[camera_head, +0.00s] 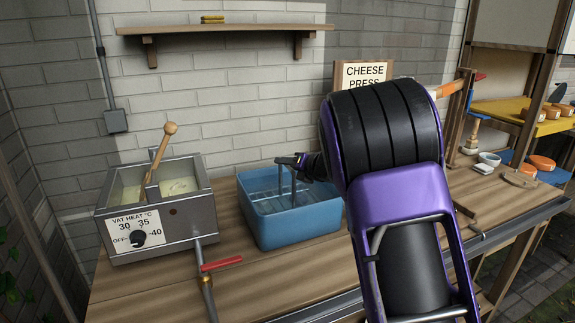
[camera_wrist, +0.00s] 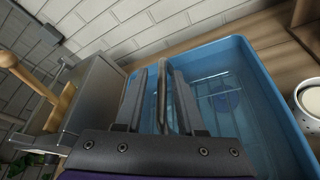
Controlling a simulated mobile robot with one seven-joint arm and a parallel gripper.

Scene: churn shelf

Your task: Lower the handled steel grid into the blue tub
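The blue tub (camera_head: 292,231) stands on the wooden bench; its rim also shows in the wrist view (camera_wrist: 262,82). The steel grid (camera_wrist: 215,98) shows as thin pale wires within the tub's outline. Its upright handle (camera_head: 281,186) rises to my gripper (camera_head: 291,162). In the wrist view my gripper (camera_wrist: 161,98) has its two dark fingers close on both sides of the thin handle, near the tub's left wall. The fingers hide part of the grid. I cannot tell whether the grid touches the tub's floor.
A steel vat (camera_head: 170,222) with a wooden-handled tool (camera_head: 162,148) stands left of the tub. A red-handled tap (camera_head: 221,263) projects in front. A cheese press sign (camera_head: 362,75) is behind my arm. A white cup (camera_wrist: 308,100) stands right of the tub.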

